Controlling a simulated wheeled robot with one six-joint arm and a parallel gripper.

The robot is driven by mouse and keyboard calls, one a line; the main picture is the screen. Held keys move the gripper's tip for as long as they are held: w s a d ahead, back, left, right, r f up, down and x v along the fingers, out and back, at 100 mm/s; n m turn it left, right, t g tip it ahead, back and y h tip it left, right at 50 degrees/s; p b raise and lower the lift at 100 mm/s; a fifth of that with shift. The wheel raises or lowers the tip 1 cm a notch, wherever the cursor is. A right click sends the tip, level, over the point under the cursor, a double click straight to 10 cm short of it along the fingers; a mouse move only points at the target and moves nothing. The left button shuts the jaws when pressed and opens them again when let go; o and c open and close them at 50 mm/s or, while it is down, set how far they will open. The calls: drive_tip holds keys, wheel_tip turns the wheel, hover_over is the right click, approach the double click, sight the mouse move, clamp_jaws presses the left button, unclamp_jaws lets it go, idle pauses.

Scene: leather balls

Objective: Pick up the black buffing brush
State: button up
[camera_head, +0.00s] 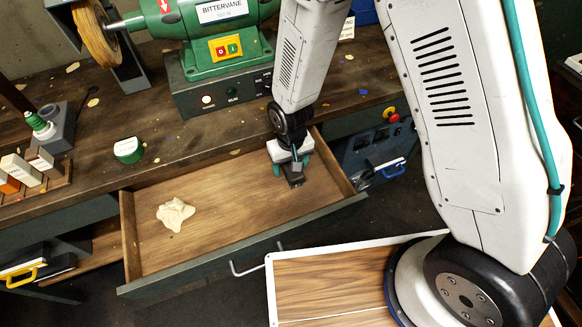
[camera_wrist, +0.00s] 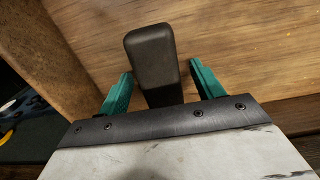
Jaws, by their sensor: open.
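The black buffing brush (camera_wrist: 153,62) lies on the wooden floor of the open drawer, near its right end. In the wrist view its dark block reaches between the two teal fingers, with a gap on each side. My gripper (camera_wrist: 158,88) is open around it, pointing down into the drawer. In the head view my gripper (camera_head: 290,158) is over the right part of the drawer, and only a dark bit of the brush (camera_head: 294,180) shows below it. The brush's underside and near end are hidden.
The open drawer (camera_head: 240,262) has raised walls around the brush. A crumpled cream cloth (camera_head: 175,214) lies at its left. Behind are the green bench grinder (camera_head: 215,60) and a green tin (camera_head: 128,150). A white-edged wood-grain panel (camera_head: 325,280) stands in front.

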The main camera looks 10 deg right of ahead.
drive_tip(key=shift+f, duration=0.1)
drive_tip(key=c, duration=1.1)
